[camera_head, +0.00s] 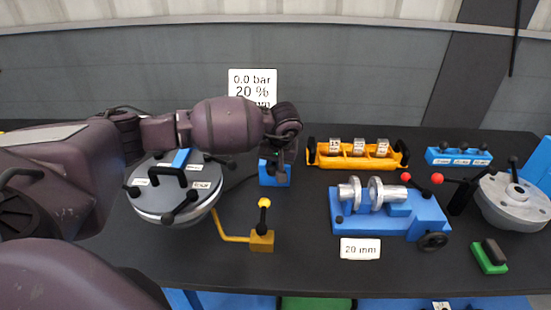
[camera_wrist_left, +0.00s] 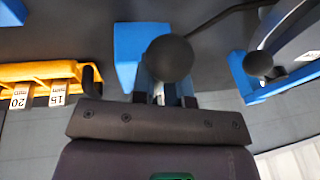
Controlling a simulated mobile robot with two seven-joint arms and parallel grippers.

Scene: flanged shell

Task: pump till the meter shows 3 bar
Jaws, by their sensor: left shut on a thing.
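The meter panel (camera_head: 252,82) stands at the back and reads 0.0 bar and 20 %; my left arm partly hides its lowest line. The pump is a blue block (camera_head: 273,174) on the table, with a dark ball knob that shows in the left wrist view (camera_wrist_left: 168,57). My left gripper (camera_head: 276,155) is above the block, and its fingers (camera_wrist_left: 166,92) are shut at the knob's handle. The handle below the knob is mostly hidden. My right gripper is in neither view.
A grey flanged lid (camera_head: 175,205) with black clamps is left of the pump. A yellow valve block (camera_head: 262,240) with a lever stands in front. A yellow tray (camera_head: 358,160), a blue vise-like fixture (camera_head: 390,212) and a grey round flange (camera_head: 515,200) are to the right.

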